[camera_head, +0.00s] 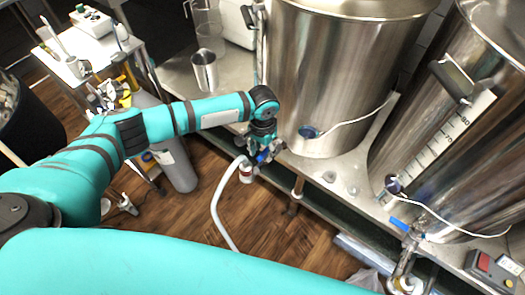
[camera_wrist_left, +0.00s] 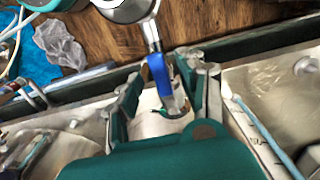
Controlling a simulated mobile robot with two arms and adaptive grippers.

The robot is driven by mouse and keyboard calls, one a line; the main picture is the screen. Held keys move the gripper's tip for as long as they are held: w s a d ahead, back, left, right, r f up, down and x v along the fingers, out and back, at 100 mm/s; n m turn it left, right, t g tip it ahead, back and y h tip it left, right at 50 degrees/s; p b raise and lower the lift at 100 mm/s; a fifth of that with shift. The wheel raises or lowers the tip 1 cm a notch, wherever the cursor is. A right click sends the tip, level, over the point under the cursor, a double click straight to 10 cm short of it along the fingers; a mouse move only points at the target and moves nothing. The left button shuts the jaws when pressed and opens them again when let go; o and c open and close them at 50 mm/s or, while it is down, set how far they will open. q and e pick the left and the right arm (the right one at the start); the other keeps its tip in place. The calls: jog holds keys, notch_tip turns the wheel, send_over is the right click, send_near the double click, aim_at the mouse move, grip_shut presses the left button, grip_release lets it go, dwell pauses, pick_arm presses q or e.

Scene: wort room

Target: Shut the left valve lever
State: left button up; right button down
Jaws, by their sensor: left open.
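The left valve lever, with a blue handle (camera_head: 264,157), is at the front of the left steel tank (camera_head: 335,70), above a white hose. The gripper hides part of the valve in the head view. My right gripper is not in view.
A second tank (camera_head: 455,120) stands at the right, with its own blue valve lever (camera_head: 400,224). A white hose (camera_head: 218,205) hangs from the left valve. A metal cup (camera_head: 204,70) stands on the bench behind my arm. A grey cylinder (camera_head: 175,158) stands on the floor.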

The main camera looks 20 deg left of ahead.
pick_arm(q)
jog(key=shift+f, duration=0.15)
jog(key=shift+c, duration=0.5)
grip_shut()
